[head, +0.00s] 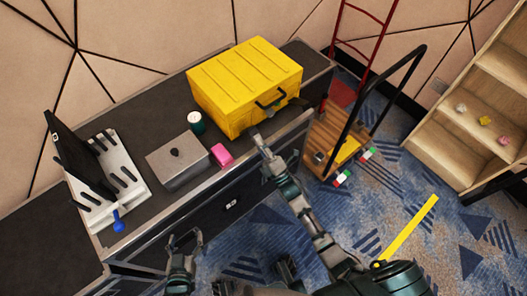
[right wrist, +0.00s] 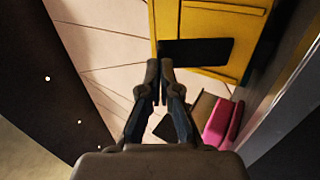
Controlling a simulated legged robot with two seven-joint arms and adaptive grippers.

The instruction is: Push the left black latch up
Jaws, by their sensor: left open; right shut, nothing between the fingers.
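A yellow case (head: 243,82) with a black handle (head: 270,101) on its front stands on the dark counter. The left black latch cannot be made out clearly in the head view. In the right wrist view, a flat black part (right wrist: 196,51) lies on the yellow case (right wrist: 222,24); I cannot tell whether it is the latch. My right gripper (head: 257,138) is shut and empty, just in front of the case's lower left front; its fingertips (right wrist: 158,68) show close to the black part, contact unclear. My left gripper (head: 184,240) is open and empty, in front of the counter.
A pink block (head: 222,155), a grey lidded box (head: 178,161) and a dark green cup (head: 196,122) stand left of the case. A white rack (head: 103,185) is further left. A cart (head: 335,148) and wooden steps (head: 480,110) are right.

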